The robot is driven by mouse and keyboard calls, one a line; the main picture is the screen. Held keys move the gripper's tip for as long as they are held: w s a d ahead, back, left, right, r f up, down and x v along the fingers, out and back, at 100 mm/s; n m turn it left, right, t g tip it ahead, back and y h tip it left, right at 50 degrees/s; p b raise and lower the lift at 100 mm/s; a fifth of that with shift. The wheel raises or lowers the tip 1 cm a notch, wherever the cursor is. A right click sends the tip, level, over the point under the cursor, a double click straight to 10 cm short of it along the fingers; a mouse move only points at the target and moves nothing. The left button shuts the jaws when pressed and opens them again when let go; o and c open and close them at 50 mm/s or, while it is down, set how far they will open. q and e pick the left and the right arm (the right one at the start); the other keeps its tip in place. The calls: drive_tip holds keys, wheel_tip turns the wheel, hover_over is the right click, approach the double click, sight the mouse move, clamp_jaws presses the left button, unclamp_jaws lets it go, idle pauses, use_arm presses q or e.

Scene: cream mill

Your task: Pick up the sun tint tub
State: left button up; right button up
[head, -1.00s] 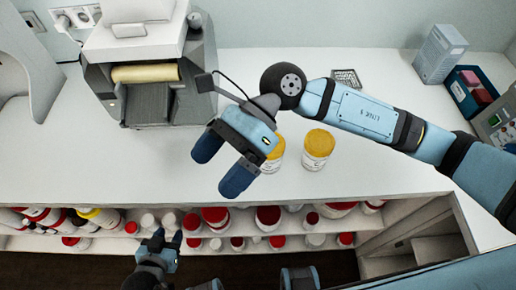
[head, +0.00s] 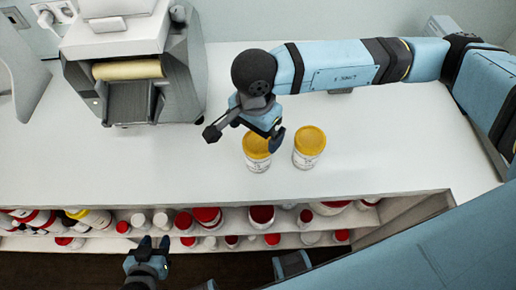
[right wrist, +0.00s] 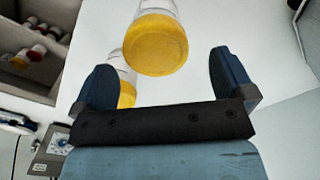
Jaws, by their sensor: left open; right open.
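Two white tubs with yellow lids stand side by side on the white counter, a left tub (head: 257,150) and a right tub (head: 308,147). Their labels are too small to read, so I cannot tell which is sun tint. My right gripper (head: 273,133) is above the left tub and covers part of its lid. In the right wrist view its open jaws (right wrist: 163,75) are empty; one yellow lid (right wrist: 155,45) shows between the fingers, and another tub (right wrist: 127,93) is partly behind the left finger. My left gripper (head: 155,243) is open and empty, low in front of the shelves.
A grey machine with a cream roller (head: 130,75) stands at the back left of the counter (head: 180,165). Shelves below the front edge hold several red, white and yellow containers (head: 207,216). The counter left of the tubs is clear.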

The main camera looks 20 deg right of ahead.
sight(257, 142)
drive_tip(key=f, duration=0.2)
drive_tip(key=f+p, duration=0.1)
drive_tip(key=f, duration=0.2)
drive_tip(key=shift+s+d+f, duration=0.2)
drive_tip(key=shift+s+f, duration=0.05)
drive_tip(key=shift+f, duration=0.35)
drive_tip(key=shift+c, duration=0.5)
drive_tip(key=c, duration=0.9)
drive_tip(key=shift+r, duration=0.1)
